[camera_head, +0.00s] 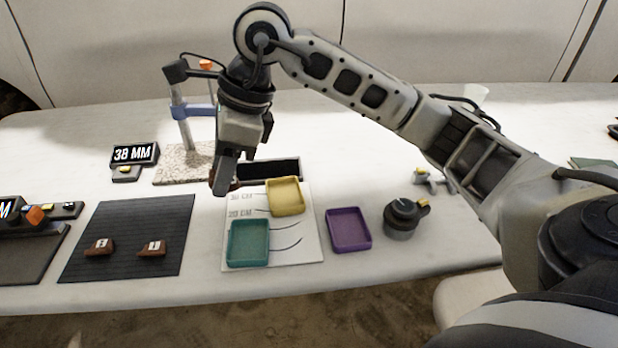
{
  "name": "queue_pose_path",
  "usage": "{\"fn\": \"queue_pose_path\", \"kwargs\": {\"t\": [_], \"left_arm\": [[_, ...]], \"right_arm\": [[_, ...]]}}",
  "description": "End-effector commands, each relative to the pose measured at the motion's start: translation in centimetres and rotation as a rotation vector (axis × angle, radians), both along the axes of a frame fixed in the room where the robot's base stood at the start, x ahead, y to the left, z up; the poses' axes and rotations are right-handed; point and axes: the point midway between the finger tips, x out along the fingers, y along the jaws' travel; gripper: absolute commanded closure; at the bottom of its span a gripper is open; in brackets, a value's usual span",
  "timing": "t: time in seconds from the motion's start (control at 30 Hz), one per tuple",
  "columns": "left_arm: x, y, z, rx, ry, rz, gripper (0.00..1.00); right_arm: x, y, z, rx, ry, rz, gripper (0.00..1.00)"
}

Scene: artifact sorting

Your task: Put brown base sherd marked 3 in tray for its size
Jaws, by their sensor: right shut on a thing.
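My right gripper (222,186) points down over the table, just left of the yellow tray. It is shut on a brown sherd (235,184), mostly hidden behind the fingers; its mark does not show. Two other brown sherds with white labels lie apart on the dark ribbed mat: a left sherd (99,246) and a right sherd (152,249). Their marks are too small to read surely. The yellow tray (285,209) and the teal tray (248,262) sit empty on a white printed sheet. An empty purple tray (348,248) stands right of the sheet. My left gripper is not in view.
A display (135,154) reads 38 MM. A stand with a blue clamp (193,111) on a speckled base (180,170) is behind the gripper. A dark open box (285,168) lies behind the yellow tray. A dark round pot (402,220) stands right of the purple tray.

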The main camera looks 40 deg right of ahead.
Motion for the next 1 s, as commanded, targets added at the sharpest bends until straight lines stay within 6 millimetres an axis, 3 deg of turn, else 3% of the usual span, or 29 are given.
{"fn": "queue_pose_path", "kwargs": {"t": [0.33, 0.5, 0.87, 1.0], "left_arm": [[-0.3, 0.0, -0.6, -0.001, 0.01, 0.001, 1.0], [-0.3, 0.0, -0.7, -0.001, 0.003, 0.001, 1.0], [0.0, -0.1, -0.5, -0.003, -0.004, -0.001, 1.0], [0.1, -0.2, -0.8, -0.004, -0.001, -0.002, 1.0]], "right_arm": [[2.4, -8.3, -3.8, -0.002, 0.005, -0.017, 0.87], [3.1, -10.6, -7.0, 0.0, 0.005, -0.012, 0.87], [3.8, -12.7, -9.5, -0.001, 0.002, -0.009, 0.87], [3.8, -12.8, -11.7, 0.0, 0.006, -0.008, 0.87]]}}
